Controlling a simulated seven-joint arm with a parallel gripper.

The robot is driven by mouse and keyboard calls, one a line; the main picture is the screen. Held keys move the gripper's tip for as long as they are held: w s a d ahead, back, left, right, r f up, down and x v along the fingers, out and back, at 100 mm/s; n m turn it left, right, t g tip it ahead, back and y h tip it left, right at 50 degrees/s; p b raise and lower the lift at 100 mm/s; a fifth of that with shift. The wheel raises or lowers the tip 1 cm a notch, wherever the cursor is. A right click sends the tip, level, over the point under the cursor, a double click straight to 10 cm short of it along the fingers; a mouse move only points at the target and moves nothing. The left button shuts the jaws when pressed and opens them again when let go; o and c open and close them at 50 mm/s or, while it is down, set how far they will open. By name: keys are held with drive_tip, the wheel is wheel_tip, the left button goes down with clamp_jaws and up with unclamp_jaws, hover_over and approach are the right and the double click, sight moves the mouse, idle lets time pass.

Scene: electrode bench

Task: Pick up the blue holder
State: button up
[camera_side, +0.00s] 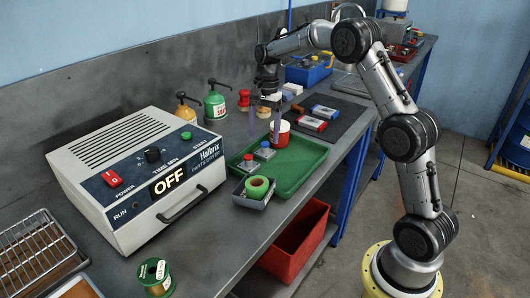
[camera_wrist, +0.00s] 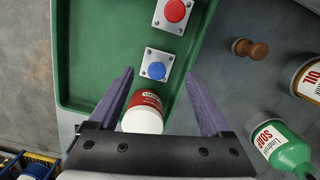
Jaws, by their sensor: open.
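The blue holder (camera_side: 264,151) is a small square metal plate with a blue round top. It sits upright in the green tray (camera_side: 304,168). In the wrist view the blue holder (camera_wrist: 157,67) lies ahead of and between my fingertips. My gripper (camera_side: 264,139) is open and empty, pointing down above the far end of the tray. My purple fingers also show in the wrist view (camera_wrist: 160,72), apart from the holder. A similar red holder (camera_wrist: 166,14) sits beyond the blue one in the tray; it also shows in the side view (camera_side: 248,163).
A red and white can (camera_wrist: 143,112) stands close to the blue holder, near my fingers. A green bottle (camera_side: 215,103) and an orange-topped bottle (camera_side: 186,110) stand behind. The tray's near right part is clear.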

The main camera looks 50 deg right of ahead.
sight(265, 143)
drive_tip(key=shift+s+f, duration=0.15)
drive_tip(key=shift+f, duration=2.65)
drive_tip(key=shift+r, duration=0.1)
clamp_jaws()
